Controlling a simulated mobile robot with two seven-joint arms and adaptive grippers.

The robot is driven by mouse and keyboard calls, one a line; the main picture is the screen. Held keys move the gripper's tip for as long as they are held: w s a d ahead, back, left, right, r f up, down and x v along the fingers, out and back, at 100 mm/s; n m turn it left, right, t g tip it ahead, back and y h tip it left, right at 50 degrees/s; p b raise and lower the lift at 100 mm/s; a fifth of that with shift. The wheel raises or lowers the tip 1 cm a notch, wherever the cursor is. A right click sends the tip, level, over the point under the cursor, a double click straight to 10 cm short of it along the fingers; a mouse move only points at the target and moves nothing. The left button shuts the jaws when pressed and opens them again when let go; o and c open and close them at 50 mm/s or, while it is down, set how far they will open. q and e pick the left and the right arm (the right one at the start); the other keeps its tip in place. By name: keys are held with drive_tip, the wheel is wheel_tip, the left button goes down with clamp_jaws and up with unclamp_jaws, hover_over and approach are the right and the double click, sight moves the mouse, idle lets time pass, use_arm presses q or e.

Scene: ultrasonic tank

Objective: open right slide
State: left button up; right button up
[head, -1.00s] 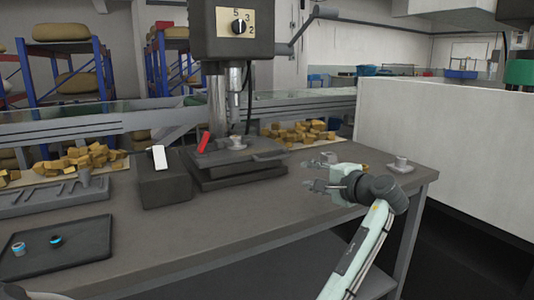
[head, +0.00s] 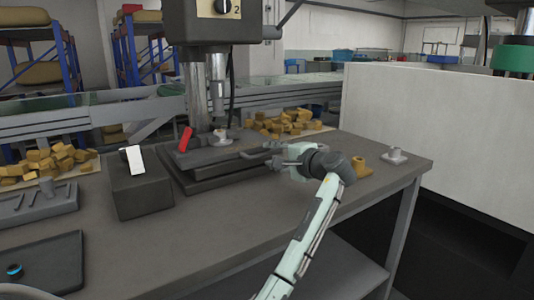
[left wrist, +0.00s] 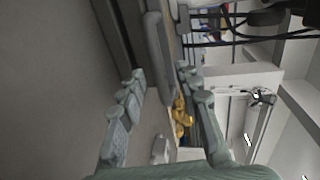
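My left gripper (head: 258,155) is at the right edge of the drill press table plate (head: 200,153), fingers pointing left. In the left wrist view its two fingers (left wrist: 163,75) stand apart with a gap between them. A dark grey bar-like edge (left wrist: 156,50) shows beyond and between the fingertips; I cannot tell whether they touch it. Nothing is visibly held. A small metal piece (head: 221,137) sits on the plate under the drill spindle (head: 217,92). No part is clearly recognisable as a right slide. My right gripper is not in view.
A dark box (head: 140,188) with a white piece stands left of the press. A red handle (head: 185,140) rises by the plate. A brass part (head: 357,167) and a grey flanged part (head: 396,157) stand right of my wrist. The bench front is clear.

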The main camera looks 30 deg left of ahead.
use_arm(q)
drive_tip(key=shift+x, duration=1.35)
clamp_jaws()
